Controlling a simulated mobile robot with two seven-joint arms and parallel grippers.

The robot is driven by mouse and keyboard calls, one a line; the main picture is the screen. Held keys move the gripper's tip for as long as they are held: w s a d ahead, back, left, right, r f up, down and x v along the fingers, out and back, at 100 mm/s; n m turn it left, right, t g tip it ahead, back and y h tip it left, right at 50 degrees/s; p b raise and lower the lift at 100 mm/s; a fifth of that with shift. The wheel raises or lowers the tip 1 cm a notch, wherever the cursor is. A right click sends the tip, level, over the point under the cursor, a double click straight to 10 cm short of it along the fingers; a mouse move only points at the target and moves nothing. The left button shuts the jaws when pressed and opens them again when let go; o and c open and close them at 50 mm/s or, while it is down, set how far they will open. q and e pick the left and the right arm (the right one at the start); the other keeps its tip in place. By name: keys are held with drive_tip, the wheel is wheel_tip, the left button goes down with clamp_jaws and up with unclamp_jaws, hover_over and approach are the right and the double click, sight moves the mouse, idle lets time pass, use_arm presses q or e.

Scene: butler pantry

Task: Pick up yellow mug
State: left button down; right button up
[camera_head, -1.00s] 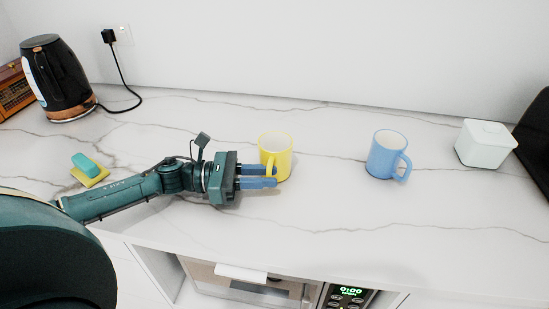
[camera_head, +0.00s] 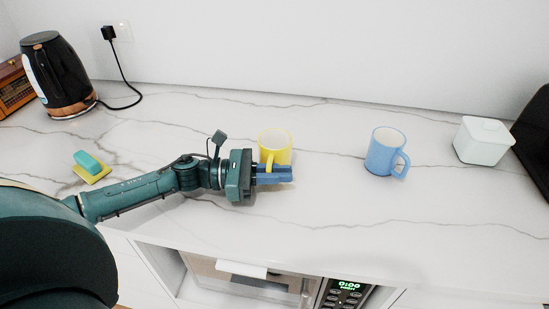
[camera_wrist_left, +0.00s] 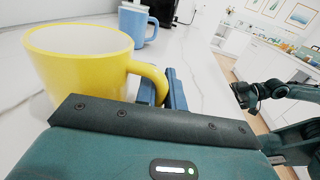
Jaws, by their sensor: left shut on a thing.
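The yellow mug (camera_head: 275,144) stands upright on the marble counter in the head view, its handle toward the front. It also shows large at the left of the left wrist view (camera_wrist_left: 75,65). My left gripper (camera_head: 290,174) is at the front of the mug, with its blue fingers shut on the handle. In the left wrist view the fingers (camera_wrist_left: 165,90) sit on either side of the handle's outer end. The fingers partly hide the handle and the mug's lower front. My right gripper does not show in the head view; an arm at the right of the wrist view shows no clear fingertips.
A blue mug (camera_head: 385,152) and a white lidded box (camera_head: 483,140) stand to the right. A black kettle (camera_head: 60,80) and a sponge (camera_head: 90,166) are at the left. A microwave (camera_head: 250,285) sits below the counter's front edge. Counter between the mugs is clear.

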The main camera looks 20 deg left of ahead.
use_arm(q)
drive_tip(key=shift+r, duration=0.15)
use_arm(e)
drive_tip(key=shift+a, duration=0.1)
